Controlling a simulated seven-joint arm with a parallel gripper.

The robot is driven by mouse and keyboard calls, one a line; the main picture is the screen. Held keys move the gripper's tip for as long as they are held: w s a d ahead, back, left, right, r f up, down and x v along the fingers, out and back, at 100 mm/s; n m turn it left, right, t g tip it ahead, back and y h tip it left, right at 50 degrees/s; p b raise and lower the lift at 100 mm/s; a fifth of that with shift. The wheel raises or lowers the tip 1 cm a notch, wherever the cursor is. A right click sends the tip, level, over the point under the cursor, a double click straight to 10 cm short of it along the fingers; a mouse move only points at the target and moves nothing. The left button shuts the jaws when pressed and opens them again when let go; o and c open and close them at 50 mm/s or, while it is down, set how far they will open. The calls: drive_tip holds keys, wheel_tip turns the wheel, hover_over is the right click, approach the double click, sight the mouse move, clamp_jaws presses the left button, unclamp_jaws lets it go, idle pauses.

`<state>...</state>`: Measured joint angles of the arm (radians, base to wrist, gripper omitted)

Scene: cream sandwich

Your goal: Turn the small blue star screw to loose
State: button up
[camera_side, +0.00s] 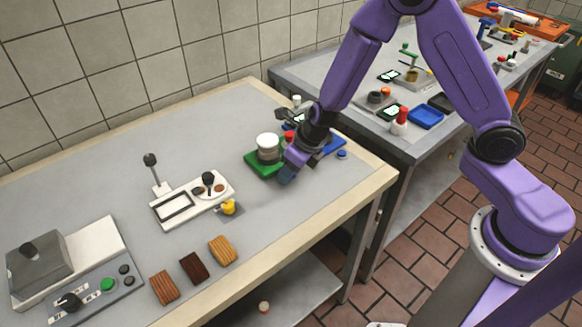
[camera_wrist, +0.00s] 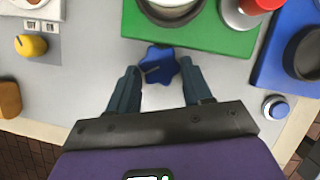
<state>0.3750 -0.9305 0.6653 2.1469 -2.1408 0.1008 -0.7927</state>
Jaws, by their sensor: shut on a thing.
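The small blue star screw (camera_wrist: 161,60) sits at the front edge of the green base (camera_wrist: 190,33) in the wrist view. A thin dark line shows on its top, toward the left. My gripper (camera_wrist: 160,68) is shut on the screw, with one finger on its left and one on its right. In the side view my gripper (camera_side: 288,175) is low at the front of the green base (camera_side: 262,168), and the screw is hard to tell apart from the fingers there. Any label for loose or tight is not readable.
A white round container (camera_side: 267,143) and a red-topped piece (camera_wrist: 258,5) stand on the green base. To the right is a blue base (camera_wrist: 265,75) with a dark ring, and a round blue knob (camera_wrist: 275,107). A yellow knob (camera_side: 229,207) is left. Table is clear in front.

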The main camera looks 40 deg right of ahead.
drive_tip(key=o, duration=1)
drive_tip(key=shift+o, duration=0.2)
drive_tip(key=shift+r, duration=0.1)
drive_tip(key=shift+v, duration=2.45)
drive_tip(key=shift+s+d, duration=0.65)
drive_tip(key=shift+s, duration=1.25)
drive_tip(key=shift+s+d, duration=0.7)
drive_tip(key=shift+s, duration=1.2)
drive_tip(key=shift+s+d, duration=0.65)
drive_tip(key=shift+s, duration=1.25)
